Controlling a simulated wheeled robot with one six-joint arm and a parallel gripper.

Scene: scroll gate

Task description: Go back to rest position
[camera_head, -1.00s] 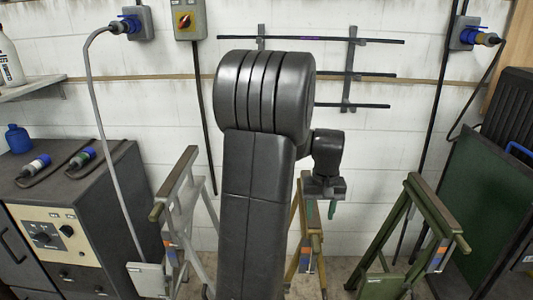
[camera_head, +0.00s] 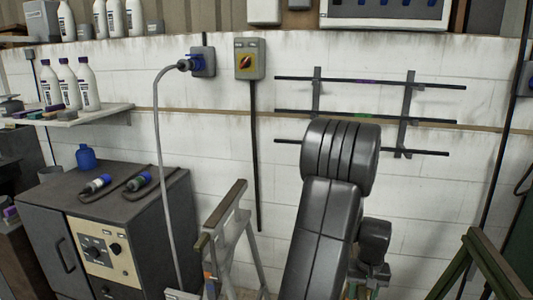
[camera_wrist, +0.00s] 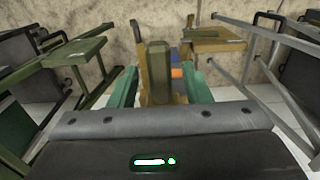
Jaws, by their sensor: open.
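My gripper (camera_wrist: 160,86) shows in the wrist view as two green fingers spread apart with nothing held between them. Beyond them are wooden and green trestle legs (camera_wrist: 157,72); I see no contact. In the head view, my dark arm stands right of centre, and my gripper is low behind it, partly hidden and near the bottom edge.
A grey cabinet (camera_head: 114,225) with a blue bottle (camera_head: 86,157) stands at left, below a shelf (camera_head: 92,114) of white bottles. A trestle (camera_head: 228,235) is left of my arm; a green trestle (camera_head: 482,268) is at right. A wall rack (camera_head: 362,113) hangs behind.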

